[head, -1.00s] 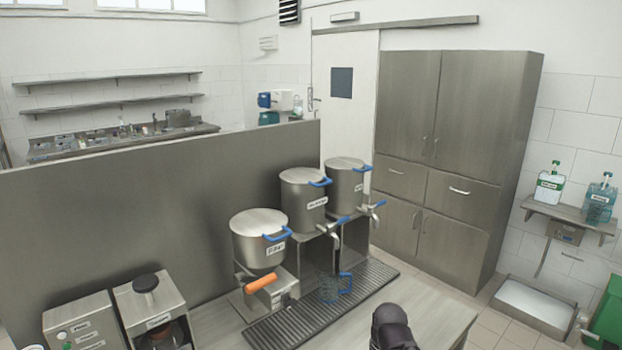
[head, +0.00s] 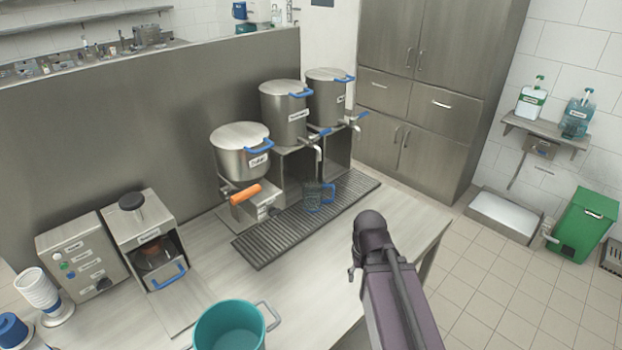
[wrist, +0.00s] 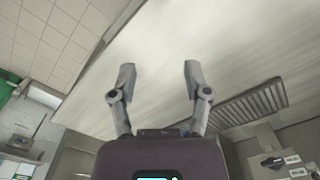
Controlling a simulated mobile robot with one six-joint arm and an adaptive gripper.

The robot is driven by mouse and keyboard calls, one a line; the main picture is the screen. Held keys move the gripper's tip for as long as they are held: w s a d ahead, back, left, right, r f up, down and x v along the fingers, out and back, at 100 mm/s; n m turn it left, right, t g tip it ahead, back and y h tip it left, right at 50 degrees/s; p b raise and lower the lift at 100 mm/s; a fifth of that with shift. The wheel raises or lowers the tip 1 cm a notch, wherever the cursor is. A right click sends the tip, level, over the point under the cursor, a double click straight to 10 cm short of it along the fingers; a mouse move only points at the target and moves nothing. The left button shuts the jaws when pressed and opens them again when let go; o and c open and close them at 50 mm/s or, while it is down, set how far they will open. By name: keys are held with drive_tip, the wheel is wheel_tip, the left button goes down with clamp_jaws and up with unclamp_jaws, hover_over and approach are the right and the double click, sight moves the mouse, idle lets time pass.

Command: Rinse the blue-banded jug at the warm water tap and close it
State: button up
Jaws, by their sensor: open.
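A clear jug with blue on it (head: 314,196) stands upright on the ribbed drip grate (head: 275,240), near the metal urns. I cannot tell which of its blue parts is a band. A middle urn (head: 284,112) and a right urn (head: 328,92) each have a spout tap with a blue lever. The middle tap (head: 318,146) is above and behind the jug. The urn labels are too small to read surely. My gripper (wrist: 157,75) is open and empty above the pale worktop in the wrist view, apart from the jug.
A left pot (head: 241,152) has an orange-handled valve (head: 245,194). A coffee machine (head: 148,235) holds a dark pot. A teal bucket (head: 230,326) stands at the worktop's front. The worktop (head: 300,285) is clear between bucket and grate.

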drive_tip(key=shift+w+r, duration=0.15)
drive_tip(key=shift+w, duration=0.1)
drive_tip(key=c, duration=0.7)
drive_tip(key=w+a+r+n+t+y+p, duration=0.1)
drive_tip(key=w+r+p, duration=0.7)
drive_tip(key=w, duration=1)
drive_tip(key=w+a+r+n+t+p, duration=0.1)
drive_tip(key=w+a+r+n+p, duration=0.2)
drive_tip(key=w+r+p, duration=0.6)
drive_tip(key=w+a+r+n+t+y+p, duration=0.1)
drive_tip(key=w+r+n+p, duration=0.3)
drive_tip(key=w, duration=2.4)
drive_tip(key=shift+a+r+y+p, duration=0.1)
drive_tip(key=shift+a+r+p, duration=0.05)
drive_tip(key=shift+r+p, duration=0.8)
drive_tip(key=shift+a+r+y+p, duration=0.1)
drive_tip(key=shift+a+r+p, duration=0.1)
drive_tip(key=shift+r+p, duration=0.75)
drive_tip(key=shift+a+r+y+p, duration=0.15)
drive_tip(key=shift+r+p, duration=0.55)
drive_tip(key=shift+r, duration=0.4)
clamp_jaws()
